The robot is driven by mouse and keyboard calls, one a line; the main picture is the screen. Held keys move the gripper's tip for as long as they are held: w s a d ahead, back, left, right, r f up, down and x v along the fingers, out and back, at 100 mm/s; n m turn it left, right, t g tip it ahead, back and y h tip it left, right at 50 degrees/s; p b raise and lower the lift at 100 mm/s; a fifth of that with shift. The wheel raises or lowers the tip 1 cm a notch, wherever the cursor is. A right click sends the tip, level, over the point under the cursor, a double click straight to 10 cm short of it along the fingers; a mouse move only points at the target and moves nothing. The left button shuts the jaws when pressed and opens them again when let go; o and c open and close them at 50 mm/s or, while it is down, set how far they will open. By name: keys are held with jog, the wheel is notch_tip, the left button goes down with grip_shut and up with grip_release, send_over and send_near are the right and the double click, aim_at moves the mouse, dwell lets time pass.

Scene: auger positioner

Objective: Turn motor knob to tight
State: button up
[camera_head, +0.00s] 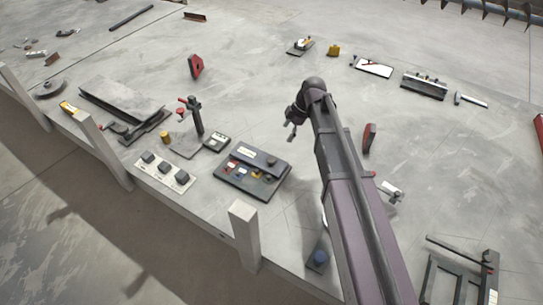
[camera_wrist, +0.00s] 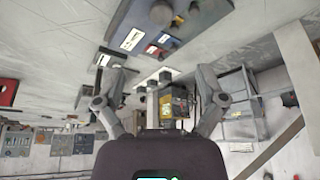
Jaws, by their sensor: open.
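A dark control panel (camera_head: 228,181) lies near the front edge of the table, with white labels, small coloured parts and a dark knob (camera_head: 271,161) at its upper right. In the wrist view a dark panel (camera_wrist: 128,18) shows at the top, with a round grey knob (camera_wrist: 161,14) and labels. A light strip (camera_head: 151,172) to its left carries three dark knobs. I cannot read which knob is the motor one or its setting. My gripper (camera_head: 291,131) is beyond and right of the panel, apart from it. In the wrist view my gripper (camera_wrist: 162,76) is open and empty.
A clamp-like stand (camera_head: 197,115) and a small grey box (camera_head: 217,142) are left of the panel. White posts (camera_head: 245,232) rise along the front edge. A red part (camera_head: 370,137) is right of my arm.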

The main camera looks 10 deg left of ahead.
aim_at(272, 158)
jog(key=shift+f, duration=0.2)
jog(key=b+x, duration=1.2)
jog(key=x, duration=0.1)
jog(key=shift+s+f+b, duration=0.1)
jog(key=shift+f+b, duration=0.1)
jog(key=shift+b, duration=0.2)
dwell(0.5)
